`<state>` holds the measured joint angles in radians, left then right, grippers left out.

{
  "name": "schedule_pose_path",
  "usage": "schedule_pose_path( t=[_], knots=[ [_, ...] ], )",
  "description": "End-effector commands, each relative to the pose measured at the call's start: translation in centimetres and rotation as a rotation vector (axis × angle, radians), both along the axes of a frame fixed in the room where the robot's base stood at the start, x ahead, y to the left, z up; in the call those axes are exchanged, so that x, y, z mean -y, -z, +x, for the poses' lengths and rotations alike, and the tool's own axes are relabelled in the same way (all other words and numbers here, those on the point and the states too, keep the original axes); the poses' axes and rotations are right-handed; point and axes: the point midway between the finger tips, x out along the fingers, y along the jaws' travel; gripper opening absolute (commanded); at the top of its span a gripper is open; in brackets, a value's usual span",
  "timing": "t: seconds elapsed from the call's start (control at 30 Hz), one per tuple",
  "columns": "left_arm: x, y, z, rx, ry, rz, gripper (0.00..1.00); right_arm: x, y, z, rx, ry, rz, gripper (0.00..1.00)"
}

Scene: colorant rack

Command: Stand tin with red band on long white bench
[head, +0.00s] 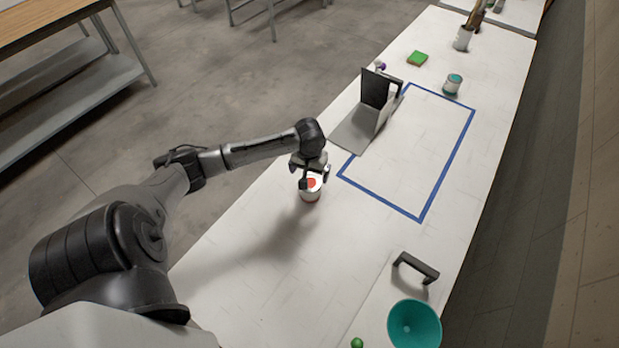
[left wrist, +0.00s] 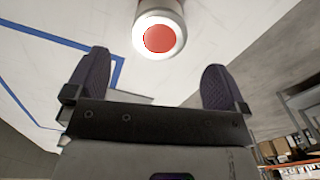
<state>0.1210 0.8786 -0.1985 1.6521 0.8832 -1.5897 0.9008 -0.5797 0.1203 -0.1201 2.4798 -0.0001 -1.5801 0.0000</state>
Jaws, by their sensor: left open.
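The tin (head: 308,194) has a white top with a red disc and stands upright on the long white bench (head: 250,260), left of a blue-taped rectangle. Its red-centred top (left wrist: 160,38) also shows in the left wrist view, with a red band partly visible at the picture's top edge. My left gripper (head: 315,178) is open and empty, close above the tin. In the left wrist view the tin lies beyond the two spread fingertips, roughly midway between them. The fingers cover part of the tin in the head view. My right gripper is not in view.
A grey stand with a black panel (head: 375,90) is beyond the tin. A black handle (head: 415,267) and teal bowl (head: 414,326) are nearer. The blue-taped area (head: 410,150) is mostly clear.

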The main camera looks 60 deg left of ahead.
Motion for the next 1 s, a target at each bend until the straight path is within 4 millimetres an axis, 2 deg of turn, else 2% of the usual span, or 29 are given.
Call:
schedule_pose_path(
  t=[0.13,0.23,0.27,0.43,0.5,0.63,0.7,0.8,1.0],
  knots=[
    [0.3,-0.9,-0.1,0.0,0.01,-0.001,1.0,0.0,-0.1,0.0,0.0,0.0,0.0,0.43],
    [2.7,0.3,-1.1,0.001,0.087,-0.008,1.0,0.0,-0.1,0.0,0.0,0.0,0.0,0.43],
    [3.9,1.0,-1.7,0.003,0.128,-0.01,1.0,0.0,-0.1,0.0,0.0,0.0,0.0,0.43],
    [13.9,4.9,-7.2,0.069,0.461,-0.027,1.0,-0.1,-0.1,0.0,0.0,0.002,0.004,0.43],
    [17.7,5.2,-9.8,0.117,0.582,-0.025,1.0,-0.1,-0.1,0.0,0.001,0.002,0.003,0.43],
    [22.8,4.2,-14.1,0.204,0.738,-0.001,1.0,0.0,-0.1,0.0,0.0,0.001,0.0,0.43],
    [24.4,3.1,-15.9,0.241,0.79,0.022,1.0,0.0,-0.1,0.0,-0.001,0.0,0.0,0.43],
    [25.7,1.6,-17.8,0.274,0.834,0.06,1.0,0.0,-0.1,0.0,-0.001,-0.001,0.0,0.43],
    [26.4,-0.3,-19.7,0.297,0.871,0.112,1.0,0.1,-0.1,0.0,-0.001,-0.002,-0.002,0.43]
  ],
)
